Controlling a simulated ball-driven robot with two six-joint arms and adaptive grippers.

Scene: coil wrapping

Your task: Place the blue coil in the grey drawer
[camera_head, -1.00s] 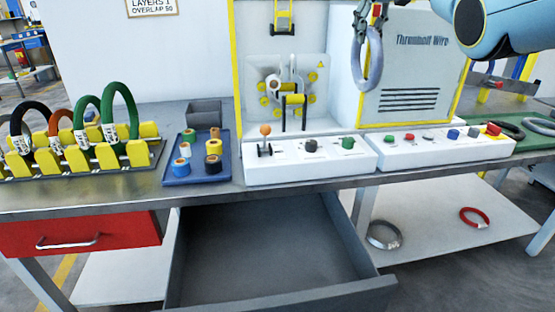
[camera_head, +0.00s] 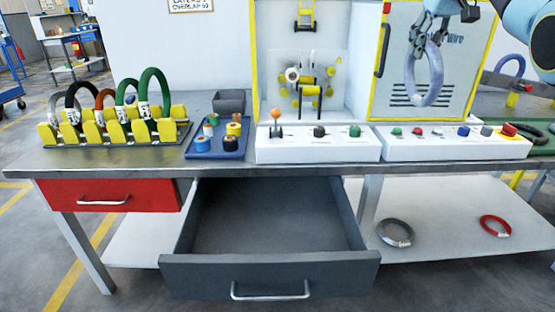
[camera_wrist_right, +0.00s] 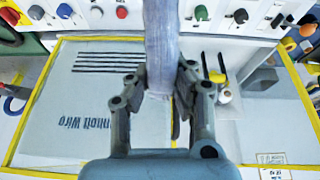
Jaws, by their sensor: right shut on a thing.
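A pale blue-lavender coil (camera_head: 437,72) hangs from my right gripper (camera_head: 438,18), high in front of the white machine panel. The right gripper is shut on the coil's top. In the right wrist view the coil (camera_wrist_right: 160,45) runs between the two fingers (camera_wrist_right: 160,90). The grey drawer (camera_head: 270,272) is pulled open below the bench, left of and well below the coil. Its visible inside is empty. My left gripper is not in view.
A control box (camera_head: 455,142) and another (camera_head: 318,146) line the bench's front edge. A coil rack (camera_head: 110,135) and blue tray (camera_head: 218,145) stand left. A red drawer (camera_head: 112,195) is closed. Grey (camera_head: 395,233) and red (camera_head: 495,226) coils lie on the lower shelf.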

